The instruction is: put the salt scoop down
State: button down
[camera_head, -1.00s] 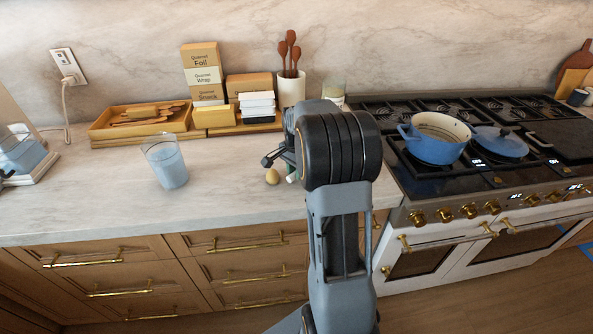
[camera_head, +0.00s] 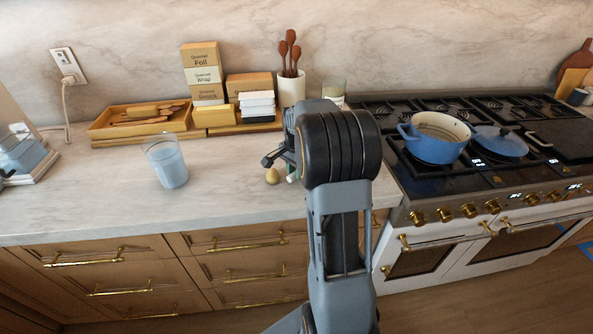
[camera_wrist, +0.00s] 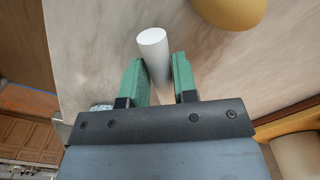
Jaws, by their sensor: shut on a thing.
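My gripper (camera_wrist: 158,70) points at the counter, and its green fingers are shut on a white, rod-like thing, which I take to be the salt scoop (camera_wrist: 153,40). Its round white end sticks out past the fingertips in the wrist view. The rest of it is hidden by the gripper. In the head view my gripper (camera_head: 288,160) is partly hidden behind my dark wrist, low over the counter near the stove. A small white tip of the scoop (camera_head: 292,178) shows below it. I cannot tell whether the scoop touches the counter.
A tan, egg-like thing (camera_head: 272,176) sits on the marble counter (camera_head: 110,210) close to the gripper. A glass (camera_head: 167,165) stands left. Behind are a wooden tray (camera_head: 100,125), boxes (camera_head: 202,75) and a utensil crock (camera_head: 291,90). The stove with a blue pot (camera_head: 436,146) is right.

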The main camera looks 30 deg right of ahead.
jog(key=shift+f+b, duration=0.4)
jog(key=shift+f, duration=0.3)
dwell(0.6)
jog(key=c, duration=0.8)
grip_release()
jog(key=shift+r, duration=0.1)
notch_tip(320, 180, up, 14)
jog(key=shift+w+f, duration=0.1)
jog(key=shift+f, duration=0.1)
